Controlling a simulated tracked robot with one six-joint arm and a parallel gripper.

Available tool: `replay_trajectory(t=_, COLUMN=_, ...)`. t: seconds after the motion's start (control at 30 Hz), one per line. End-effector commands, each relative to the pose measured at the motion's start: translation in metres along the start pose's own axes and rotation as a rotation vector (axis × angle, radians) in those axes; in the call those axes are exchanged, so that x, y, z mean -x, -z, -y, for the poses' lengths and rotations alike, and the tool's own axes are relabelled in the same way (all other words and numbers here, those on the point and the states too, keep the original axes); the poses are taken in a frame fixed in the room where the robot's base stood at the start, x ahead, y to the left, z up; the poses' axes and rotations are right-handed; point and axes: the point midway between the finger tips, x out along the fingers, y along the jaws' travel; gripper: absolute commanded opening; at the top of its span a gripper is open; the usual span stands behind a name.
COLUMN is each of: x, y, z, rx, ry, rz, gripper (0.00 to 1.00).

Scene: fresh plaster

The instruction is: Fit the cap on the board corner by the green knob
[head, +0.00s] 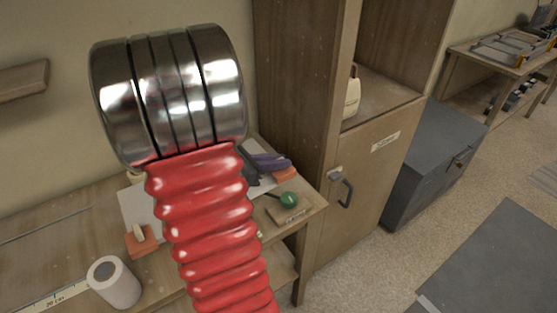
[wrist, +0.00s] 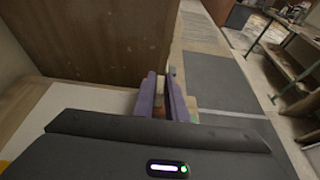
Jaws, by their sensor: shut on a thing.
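My gripper shows in the wrist view (wrist: 165,88) with its two purple fingers close together. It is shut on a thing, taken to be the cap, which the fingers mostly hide. In the head view my gripper (head: 268,160) is small, past my red arm, above the back right of the workbench. An orange thing (head: 283,167) shows at its fingers, and I cannot tell whether it is held. The green knob (head: 289,199) sits on a small labelled wooden block, in front of and below the gripper. A white board (head: 134,204) lies on the bench, its right part hidden by my arm.
An orange block with a pale peg (head: 141,240), a white roll (head: 114,283) and a ruler (head: 40,303) lie on the bench's left part. A wooden cabinet (head: 363,188) stands right beside the bench. A grey chest (head: 430,160) is farther right, with open floor before it.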

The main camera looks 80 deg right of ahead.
Motion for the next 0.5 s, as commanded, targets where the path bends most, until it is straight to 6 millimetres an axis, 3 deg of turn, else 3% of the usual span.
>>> replay_trajectory(t=0.5, x=-0.0038, y=0.0091, z=0.0002, rx=0.0, ry=0.001, rz=0.0, gripper=0.0)
